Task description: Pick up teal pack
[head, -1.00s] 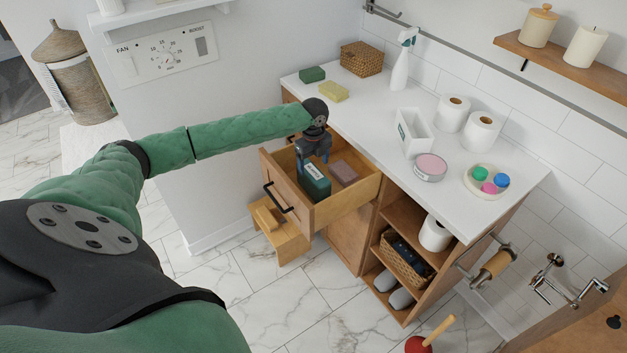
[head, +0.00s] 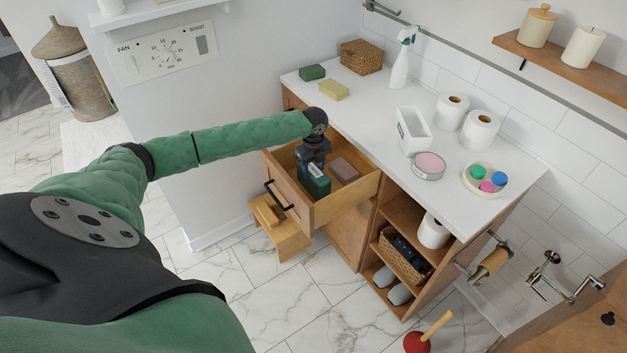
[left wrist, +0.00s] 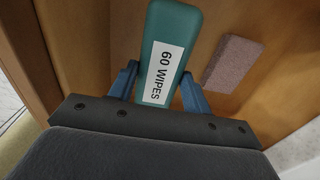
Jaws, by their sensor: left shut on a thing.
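The teal pack (head: 313,184) is in the open wooden drawer (head: 341,209) of the vanity. In the left wrist view the teal pack (left wrist: 173,52) shows a white label reading "60 WIPES". My left gripper (head: 314,166) reaches down into the drawer from above. Its blue fingers (left wrist: 160,88) are on either side of the pack, shut on it. Whether the pack touches the drawer floor is hard to tell. My right gripper is out of view.
A mauve block (head: 344,171) lies in the drawer right of the pack; it also shows in the left wrist view (left wrist: 233,62). On the white countertop (head: 365,118) are a green block (head: 312,72), a yellow block (head: 333,91) and a white bin (head: 412,131). A wooden stool (head: 281,232) stands below the drawer.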

